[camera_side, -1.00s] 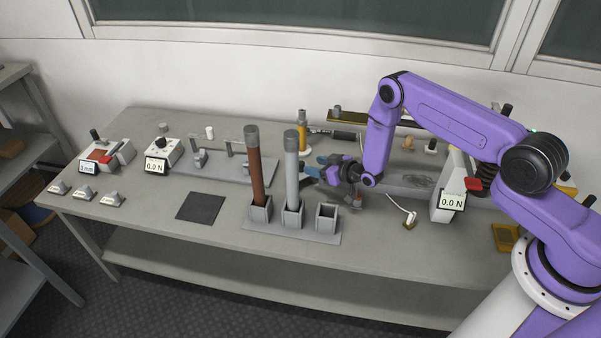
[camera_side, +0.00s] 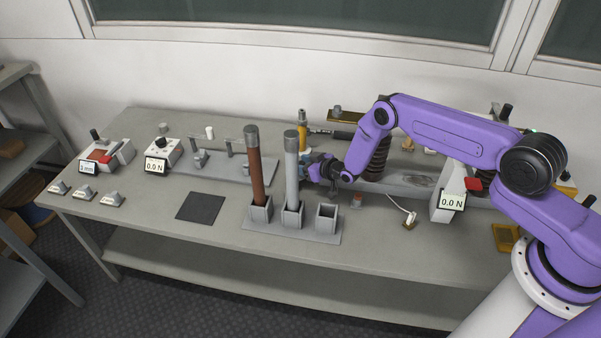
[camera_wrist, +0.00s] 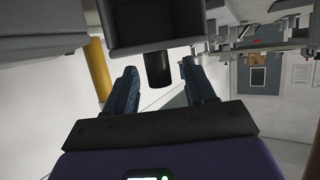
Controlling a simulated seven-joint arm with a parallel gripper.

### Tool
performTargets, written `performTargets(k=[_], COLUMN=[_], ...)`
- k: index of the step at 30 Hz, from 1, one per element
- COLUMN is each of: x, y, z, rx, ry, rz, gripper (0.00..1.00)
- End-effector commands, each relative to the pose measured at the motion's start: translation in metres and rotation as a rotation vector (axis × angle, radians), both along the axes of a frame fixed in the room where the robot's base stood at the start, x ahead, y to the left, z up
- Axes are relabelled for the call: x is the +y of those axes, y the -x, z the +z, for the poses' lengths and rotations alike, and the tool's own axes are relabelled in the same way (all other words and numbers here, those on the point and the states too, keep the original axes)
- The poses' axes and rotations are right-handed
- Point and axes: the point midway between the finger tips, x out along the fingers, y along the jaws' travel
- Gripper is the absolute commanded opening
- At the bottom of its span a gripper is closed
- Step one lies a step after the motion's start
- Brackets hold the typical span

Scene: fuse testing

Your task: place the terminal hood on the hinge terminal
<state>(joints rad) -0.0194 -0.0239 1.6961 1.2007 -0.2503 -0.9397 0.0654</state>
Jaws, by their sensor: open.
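My gripper (camera_side: 318,168) is open in the side view, low over the bench just behind the grey upright tube (camera_side: 292,170). In the wrist view my gripper (camera_wrist: 158,68) shows two blue fingers spread apart. A short dark cylinder (camera_wrist: 158,72) appears between them, below a dark box shape (camera_wrist: 155,28); I cannot tell how far off it is, and nothing is visibly clamped. I cannot surely identify the terminal hood or the hinge terminal.
The rack (camera_side: 290,228) holds a brown tube (camera_side: 254,165), the grey tube and an empty socket (camera_side: 327,216). A yellow tool (camera_side: 302,130) stands behind.

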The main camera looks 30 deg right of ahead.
Motion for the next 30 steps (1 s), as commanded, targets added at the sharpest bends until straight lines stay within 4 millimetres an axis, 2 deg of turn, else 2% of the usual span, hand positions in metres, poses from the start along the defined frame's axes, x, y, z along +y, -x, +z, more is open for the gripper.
performTargets(k=[10,11,15,16,30], x=[0.0011,0.0012,0.0011,0.0011,0.001], y=[-0.0033,-0.0033,-0.0032,-0.0032,-0.004], z=[-0.001,-0.001,-0.001,-0.001,0.0058], rx=[0.0,0.0,0.0,0.0,-0.002], ry=[0.0,0.0,0.0,0.0,0.0], rz=[0.0,0.0,0.0,0.0,0.0], gripper=[0.54,0.48,0.02,0.0,0.0])
